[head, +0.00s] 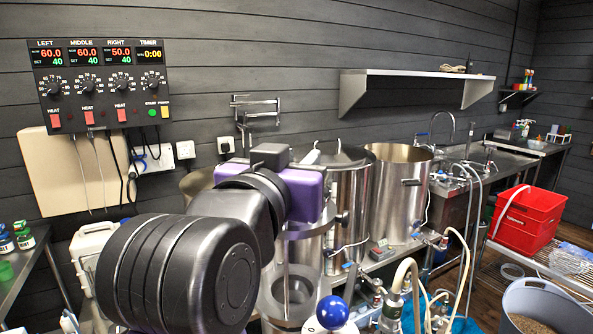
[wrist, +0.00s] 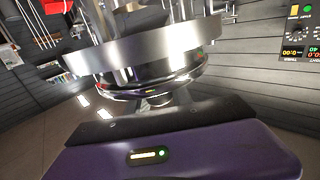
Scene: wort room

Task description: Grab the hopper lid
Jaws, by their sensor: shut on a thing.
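In the wrist view, a round, shiny steel lid (wrist: 150,50) with a broad rim fills the upper middle, and I take it for the hopper lid. My gripper (wrist: 165,103) is shut on its narrow knob, with the dark jaws close against it. In the head view, my purple gripper body (head: 306,190) is above the work area in front of the steel vessels. Its jaws are hard to make out there, and my arm hides much of what lies behind and below. The hopper itself cannot be told with certainty.
A lidded steel pot (head: 350,190) and an open steel pot (head: 397,190) stand behind my gripper. Hoses and a blue-topped fitting (head: 332,311) crowd the front. A red bin (head: 527,220) stands on a rack at right. A control panel (head: 100,82) hangs on the wall.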

